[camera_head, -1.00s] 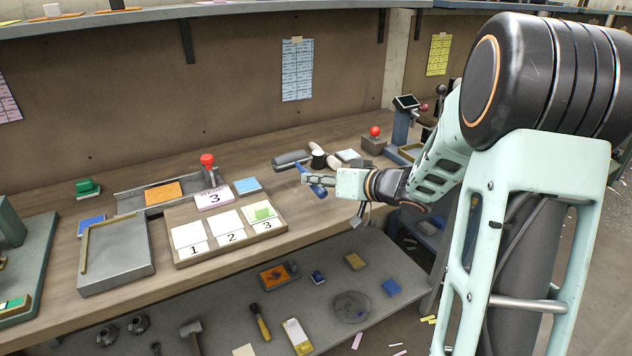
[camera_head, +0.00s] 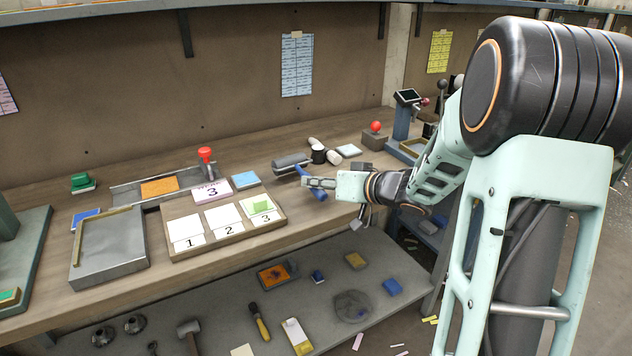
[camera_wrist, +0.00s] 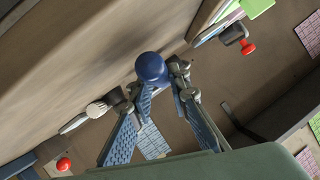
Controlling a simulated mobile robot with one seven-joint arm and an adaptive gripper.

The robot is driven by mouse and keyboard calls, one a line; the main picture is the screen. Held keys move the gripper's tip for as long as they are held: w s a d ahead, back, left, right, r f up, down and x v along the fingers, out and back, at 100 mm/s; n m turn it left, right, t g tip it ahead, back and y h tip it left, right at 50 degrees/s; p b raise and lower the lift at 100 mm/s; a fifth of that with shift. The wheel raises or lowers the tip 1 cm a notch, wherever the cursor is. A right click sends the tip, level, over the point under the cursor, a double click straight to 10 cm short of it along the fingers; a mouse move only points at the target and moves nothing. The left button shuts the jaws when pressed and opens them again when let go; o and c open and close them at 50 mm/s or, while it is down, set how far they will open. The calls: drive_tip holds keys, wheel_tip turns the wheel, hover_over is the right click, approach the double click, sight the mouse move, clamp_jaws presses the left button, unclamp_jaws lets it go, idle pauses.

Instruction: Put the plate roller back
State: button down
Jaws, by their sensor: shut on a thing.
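My gripper (camera_head: 318,183) is shut on a blue handle (camera_head: 316,188), above the wooden bench near its front edge. The handle is tilted, and its far end lies close to a grey cylinder (camera_head: 291,160). The handle and cylinder look like one roller, but the joint is too small to make out. In the wrist view, the blue rounded end (camera_wrist: 151,68) of the handle stands between the two fingers of my gripper (camera_wrist: 157,92). The rest of the roller is hidden there.
A wooden tray (camera_head: 180,253) with numbered cards stands left of my gripper, beside a grey metal plate (camera_head: 112,270). White and black rolls (camera_head: 319,155) lie behind the grey cylinder. A red-knobbed device (camera_head: 376,128) stands at the back right. A cluttered shelf (camera_head: 210,310) lies below.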

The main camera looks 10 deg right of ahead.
drive_tip(key=shift+f+b, duration=0.5)
drive_tip(key=shift+f, duration=0.55)
drive_tip(key=c, duration=1.7)
unclamp_jaws()
drive_tip(key=shift+c, duration=0.2)
drive_tip(key=shift+s, duration=0.1)
drive_tip(key=v, duration=1.2)
drive_tip(key=shift+r, duration=0.1)
